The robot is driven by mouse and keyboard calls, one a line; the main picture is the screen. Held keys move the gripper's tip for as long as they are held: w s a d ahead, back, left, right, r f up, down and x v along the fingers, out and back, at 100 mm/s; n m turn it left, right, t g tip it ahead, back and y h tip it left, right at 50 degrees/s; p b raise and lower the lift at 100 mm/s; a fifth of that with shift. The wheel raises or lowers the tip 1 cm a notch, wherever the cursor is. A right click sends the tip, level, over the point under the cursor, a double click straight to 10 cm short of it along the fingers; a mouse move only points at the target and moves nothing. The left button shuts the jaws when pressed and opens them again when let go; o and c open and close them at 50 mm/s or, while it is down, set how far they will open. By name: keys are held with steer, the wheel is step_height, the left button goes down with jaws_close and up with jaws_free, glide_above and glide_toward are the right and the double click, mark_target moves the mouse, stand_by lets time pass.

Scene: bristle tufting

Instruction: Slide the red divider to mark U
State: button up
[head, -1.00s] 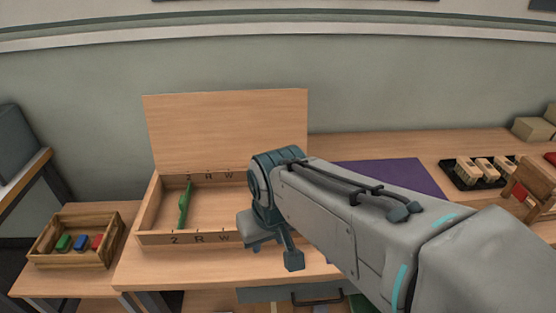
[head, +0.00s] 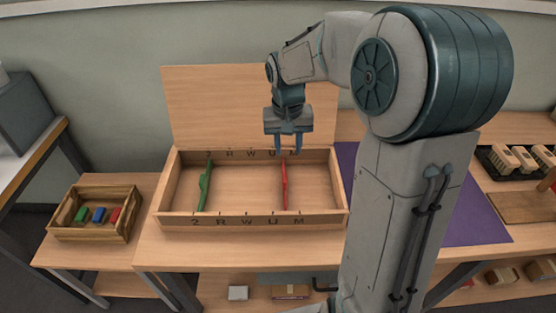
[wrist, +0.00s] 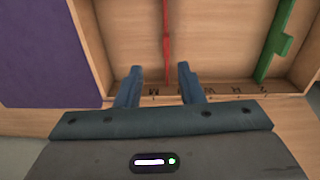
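The red divider (head: 284,186) stands in the open wooden box (head: 252,221), between marks U and M. It also shows in the wrist view (wrist: 166,40). Mark U (head: 273,222) is just left of it on the front wall. My gripper (head: 287,150) is open above the back part of the box, near the back wall. In the wrist view my fingers (wrist: 160,72) lie on either side of the red divider's line, apart from each other and holding nothing. The U on the back wall is partly hidden by a finger in the wrist view.
The raised lid (head: 220,105) is behind the box. A purple mat (head: 470,215) lies to the right. A small crate (head: 95,230) with coloured blocks stands at the left.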

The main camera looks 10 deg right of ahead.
mark_target(284, 177)
steer(key=shift+y, duration=0.3)
steer(key=w+f, duration=0.1)
steer(key=f, duration=0.4)
steer(key=w+f, duration=0.1)
steer(key=f, duration=0.4)
steer(key=w+f, duration=0.1)
steer(key=f, duration=0.4)
steer(key=shift+f, duration=0.15)
jaws_close()
